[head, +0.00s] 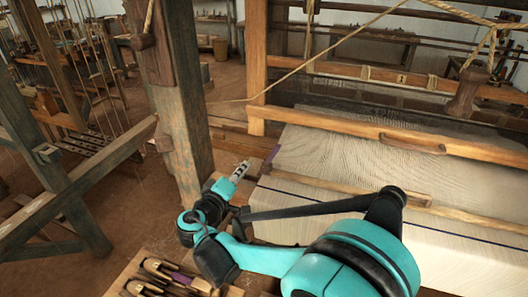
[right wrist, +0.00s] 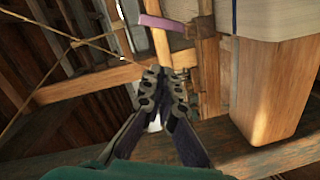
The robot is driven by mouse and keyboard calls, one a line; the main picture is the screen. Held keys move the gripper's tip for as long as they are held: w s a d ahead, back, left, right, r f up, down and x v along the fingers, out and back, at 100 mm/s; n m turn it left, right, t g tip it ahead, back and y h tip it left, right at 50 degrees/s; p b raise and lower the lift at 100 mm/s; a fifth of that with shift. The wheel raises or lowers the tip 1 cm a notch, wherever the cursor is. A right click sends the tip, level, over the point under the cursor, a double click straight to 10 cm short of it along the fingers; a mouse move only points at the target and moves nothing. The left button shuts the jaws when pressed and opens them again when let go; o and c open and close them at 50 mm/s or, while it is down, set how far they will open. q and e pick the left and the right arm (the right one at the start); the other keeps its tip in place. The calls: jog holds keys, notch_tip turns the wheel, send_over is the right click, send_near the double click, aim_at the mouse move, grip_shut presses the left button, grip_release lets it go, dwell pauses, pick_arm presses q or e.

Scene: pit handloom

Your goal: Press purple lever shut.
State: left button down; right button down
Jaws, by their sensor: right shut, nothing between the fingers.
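The purple lever (right wrist: 166,22) shows in the right wrist view as a flat purple bar, sticking out to the left from a wooden piece of the loom. In the head view a small purple bit (head: 271,156) shows at the left edge of the cloth, probably the same lever. My right gripper (head: 241,168) is shut and empty, close to the loom's left side, a little left of that purple bit. In the right wrist view its fingertips (right wrist: 161,76) are together, below the purple bar in the picture and apart from it. My left gripper is out of view.
A thick wooden post (head: 190,125) stands just left of my right gripper. The woven cloth (head: 340,150) spreads to the right, with a wooden beam (head: 360,135) across it. Shuttles (head: 160,270) lie in a wooden tray at the bottom. Cords run overhead.

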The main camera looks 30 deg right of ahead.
aim_at(272, 155)
jog(key=w+d+b, duration=0.3)
jog(key=w+d, duration=0.1)
jog(key=d, duration=0.6)
jog(key=shift+w+f+t+h, duration=0.3)
jog(key=shift+f, duration=0.15)
